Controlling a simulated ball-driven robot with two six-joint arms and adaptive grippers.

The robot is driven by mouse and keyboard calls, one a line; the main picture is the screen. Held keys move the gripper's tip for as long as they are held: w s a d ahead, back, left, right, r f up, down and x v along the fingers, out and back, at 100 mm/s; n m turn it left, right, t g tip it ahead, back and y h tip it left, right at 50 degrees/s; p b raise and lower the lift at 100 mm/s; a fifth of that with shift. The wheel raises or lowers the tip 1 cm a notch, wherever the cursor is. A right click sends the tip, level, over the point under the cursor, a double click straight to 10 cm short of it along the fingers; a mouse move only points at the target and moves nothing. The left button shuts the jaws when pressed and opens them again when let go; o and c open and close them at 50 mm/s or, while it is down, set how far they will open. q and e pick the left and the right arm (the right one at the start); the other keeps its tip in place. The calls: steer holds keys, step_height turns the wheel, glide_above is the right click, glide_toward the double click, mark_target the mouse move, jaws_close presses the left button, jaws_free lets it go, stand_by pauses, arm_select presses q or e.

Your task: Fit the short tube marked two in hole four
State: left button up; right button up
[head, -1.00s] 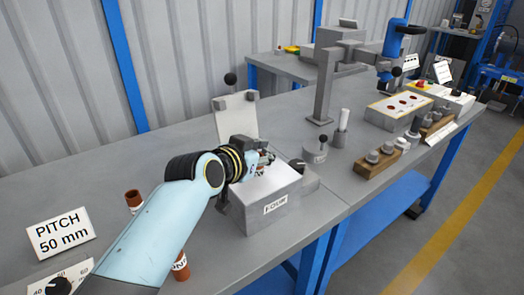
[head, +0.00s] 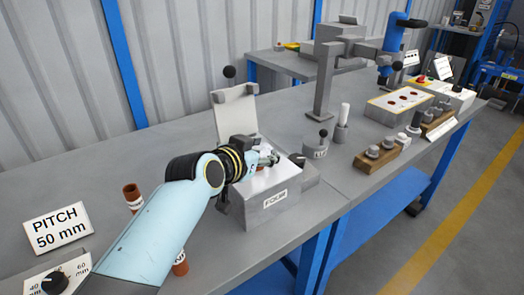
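A grey block (head: 272,212) with a label reading FOUR stands on the bench. My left gripper (head: 268,158) is low over the block's top face; its fingers are too small to tell open from shut. A small reddish-brown patch (head: 261,169) shows at the block's top just under the fingers; I cannot tell whether it is a tube or a hole. A brown tube (head: 131,193) stands left of my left arm. Another brown tube (head: 180,266) is partly hidden by that arm, its marking unreadable. My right gripper is out of view.
A tilted plate (head: 236,113) with a black knob rises behind the block. A PITCH 50 mm sign (head: 58,230) and a dial box (head: 55,281) are at lower left. A grey post stand (head: 324,85) and wooden racks (head: 378,158) are to the right.

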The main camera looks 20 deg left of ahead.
arm_select(q)
steer(key=shift+s+f, duration=0.1)
steer(key=shift+f, duration=0.05)
steer(key=v, duration=1.2)
